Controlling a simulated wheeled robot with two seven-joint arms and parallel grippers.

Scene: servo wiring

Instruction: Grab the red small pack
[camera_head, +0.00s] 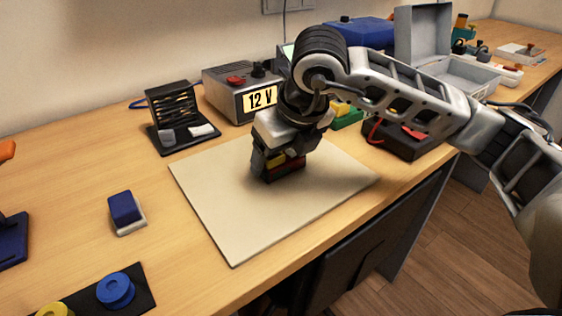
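My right gripper (278,158) points down over the pale mat (225,215), coming in from the right. Right at its fingers is a small dark block with a red part (294,163) and a yellow part, low over or on the mat. The red part looks like the red small pack, but the fingers cover much of it. I cannot tell whether the fingers are closed on it or only around it. My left gripper is not in view.
A power supply reading 12 V (240,92) and a black stand (173,115) are behind the mat. A blue block (124,208) and a blue spool (116,290) are left. A dark box with red wire (400,138) is right. The mat's front left is clear.

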